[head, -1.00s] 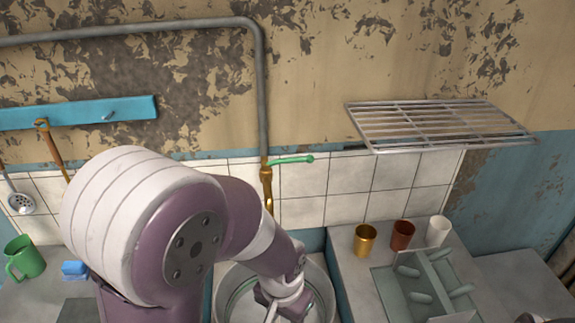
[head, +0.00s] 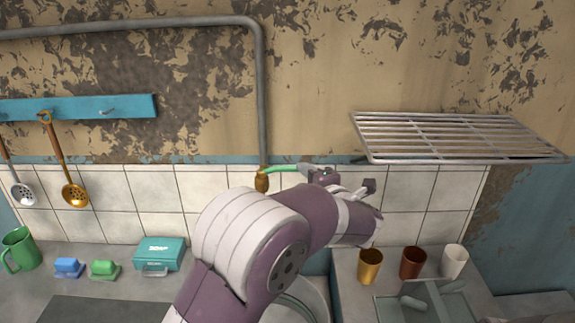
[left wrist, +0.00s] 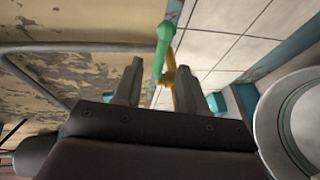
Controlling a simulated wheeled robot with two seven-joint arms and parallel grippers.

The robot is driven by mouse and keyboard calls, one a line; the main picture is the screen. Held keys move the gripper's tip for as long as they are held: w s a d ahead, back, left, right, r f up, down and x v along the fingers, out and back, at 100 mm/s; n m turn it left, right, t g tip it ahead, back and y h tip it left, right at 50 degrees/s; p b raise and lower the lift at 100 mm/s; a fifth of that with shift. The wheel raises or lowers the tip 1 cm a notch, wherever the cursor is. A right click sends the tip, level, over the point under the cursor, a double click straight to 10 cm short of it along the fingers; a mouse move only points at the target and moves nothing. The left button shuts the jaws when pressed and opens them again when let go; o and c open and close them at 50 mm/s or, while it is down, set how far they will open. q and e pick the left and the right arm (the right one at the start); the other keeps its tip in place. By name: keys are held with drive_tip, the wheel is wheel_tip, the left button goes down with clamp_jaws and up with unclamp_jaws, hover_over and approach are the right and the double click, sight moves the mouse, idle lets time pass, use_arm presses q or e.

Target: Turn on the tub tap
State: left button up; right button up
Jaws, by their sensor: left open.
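The tub tap has a green lever handle (head: 283,168) on a brass body (head: 262,182), at the bottom of the grey wall pipe. In the left wrist view, the handle (left wrist: 163,42) rises ahead of the fingers, with brass parts behind its lower end. My left gripper (head: 314,173) is at the handle's right end in the head view. In the left wrist view, its two fingers (left wrist: 156,70) are apart, with the tap in line with the gap. I cannot tell whether they touch the handle. The round tub (head: 318,292) is mostly hidden behind my left arm. My right gripper is not seen.
A wire rack (head: 450,137) juts from the wall at right. Gold (head: 369,266), brown (head: 412,263) and white (head: 454,261) cups stand below it. Ladles hang at left above a green mug (head: 22,250) and a teal box (head: 160,254).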

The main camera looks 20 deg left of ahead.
sight(296, 171)
use_arm(q)
drive_tip(key=p+x, duration=0.1)
drive_tip(key=x, duration=0.7)
drive_tip(key=shift+w+d+p, duration=0.1)
drive_tip(key=shift+p, duration=0.2)
drive_tip(key=shift+w+a+f, duration=0.1)
drive_tip(key=shift+w+a, duration=0.1)
drive_tip(key=shift+a, duration=0.05)
drive_tip(key=shift+w+f, duration=0.1)
drive_tip(key=shift+w, duration=0.1)
clamp_jaws()
